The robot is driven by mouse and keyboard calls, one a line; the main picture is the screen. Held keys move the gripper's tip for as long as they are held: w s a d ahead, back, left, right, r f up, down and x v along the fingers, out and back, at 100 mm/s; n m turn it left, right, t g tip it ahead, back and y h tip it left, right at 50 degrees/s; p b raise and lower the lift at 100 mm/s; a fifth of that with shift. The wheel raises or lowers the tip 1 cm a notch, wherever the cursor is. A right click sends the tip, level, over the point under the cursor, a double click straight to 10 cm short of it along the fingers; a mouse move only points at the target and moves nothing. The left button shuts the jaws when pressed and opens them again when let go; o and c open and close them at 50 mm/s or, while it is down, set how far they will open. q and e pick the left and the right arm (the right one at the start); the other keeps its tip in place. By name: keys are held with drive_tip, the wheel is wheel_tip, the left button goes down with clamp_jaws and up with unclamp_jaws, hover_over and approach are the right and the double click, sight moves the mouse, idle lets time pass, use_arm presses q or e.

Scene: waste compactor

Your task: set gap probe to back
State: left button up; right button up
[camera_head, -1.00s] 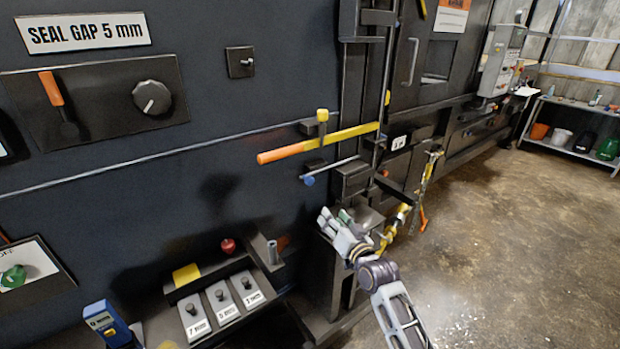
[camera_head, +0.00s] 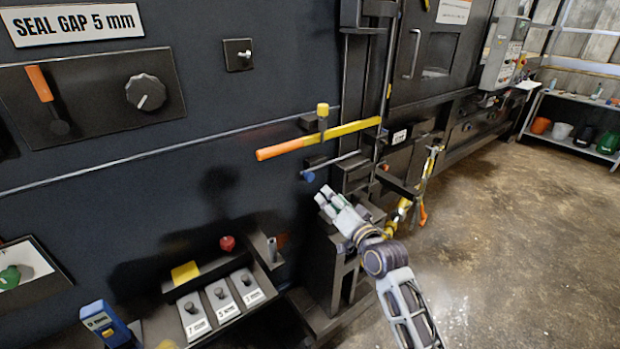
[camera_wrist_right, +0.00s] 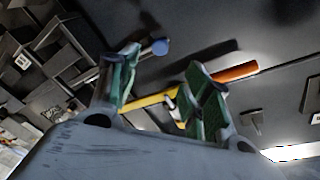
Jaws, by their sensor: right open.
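No part is labelled as the gap probe. A rack at the lower left of the head view holds three knobbed pieces, with the middle one (camera_head: 221,304) on a label reading 5 mm. A thin rod with a blue tip (camera_head: 308,176) sticks out of the machine below the yellow lever; the blue tip also shows in the right wrist view (camera_wrist_right: 160,46). My right gripper (camera_head: 328,197) is just below and right of the blue tip, apart from it. In the right wrist view its fingers (camera_wrist_right: 163,90) are spread with nothing held. My left gripper is not in view.
A yellow lever with an orange end (camera_head: 282,149) juts across above my right gripper. A sign (camera_head: 72,24) reads SEAL GAP 5 mm above a panel with a black knob (camera_head: 146,92). A blue device (camera_head: 105,323) stands beside the rack. Open floor lies right.

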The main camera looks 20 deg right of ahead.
sight(311, 178)
idle(0.3)
drive_tip(key=shift+w+a+p, duration=0.35)
drive_tip(key=shift+w+a, duration=0.05)
drive_tip(key=shift+w, duration=1.85)
drive_tip(key=shift+w+a+p, duration=0.4)
drive_tip(key=shift+w+a, duration=0.05)
drive_tip(key=shift+w, duration=1.8)
drive_tip(key=shift+w+a+p, duration=0.35)
drive_tip(key=shift+w+a, duration=0.05)
drive_tip(key=shift+w, duration=1.85)
clamp_jaws()
